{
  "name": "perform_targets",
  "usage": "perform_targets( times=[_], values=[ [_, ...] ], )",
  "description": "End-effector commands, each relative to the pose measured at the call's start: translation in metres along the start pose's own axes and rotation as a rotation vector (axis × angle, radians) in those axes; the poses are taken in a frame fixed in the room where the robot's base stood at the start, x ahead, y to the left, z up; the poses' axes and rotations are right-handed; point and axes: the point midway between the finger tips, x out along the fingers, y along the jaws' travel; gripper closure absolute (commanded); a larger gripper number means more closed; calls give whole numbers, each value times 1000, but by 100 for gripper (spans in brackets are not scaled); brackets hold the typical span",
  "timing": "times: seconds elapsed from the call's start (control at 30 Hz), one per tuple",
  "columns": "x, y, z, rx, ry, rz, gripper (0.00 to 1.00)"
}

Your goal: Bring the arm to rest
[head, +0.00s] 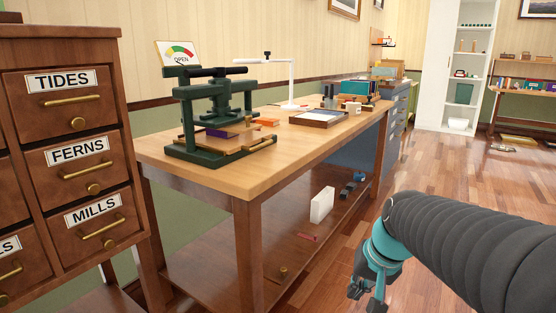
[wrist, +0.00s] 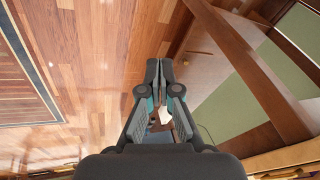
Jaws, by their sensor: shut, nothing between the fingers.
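My arm, dark grey and ribbed with a teal wrist, reaches in from the right edge of the head view. My gripper (head: 368,298) hangs low over the wooden floor, in front of the workbench, partly cut off by the bottom edge. In the wrist view my gripper (wrist: 159,62) has its two fingers together and nothing between the tips. It touches nothing that I can see.
The workbench (head: 215,178) stands left of my arm, with a green press (head: 205,115) on top. A white block (head: 322,204) sits on its lower shelf. A labelled drawer cabinet (head: 62,38) is at the far left. The floor (head: 425,160) beyond my arm is clear.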

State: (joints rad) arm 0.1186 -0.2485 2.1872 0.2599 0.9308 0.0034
Motion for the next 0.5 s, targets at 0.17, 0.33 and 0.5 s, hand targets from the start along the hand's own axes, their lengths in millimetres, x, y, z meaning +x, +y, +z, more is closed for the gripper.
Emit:
perform_targets(
  times=[0.17,0.33,0.5],
  values=[
    [-21,21,58,-130,39,110,100],
    [-37,34,100,-225,86,171,100],
    [-56,30,119,-266,151,164,100]
  ],
)
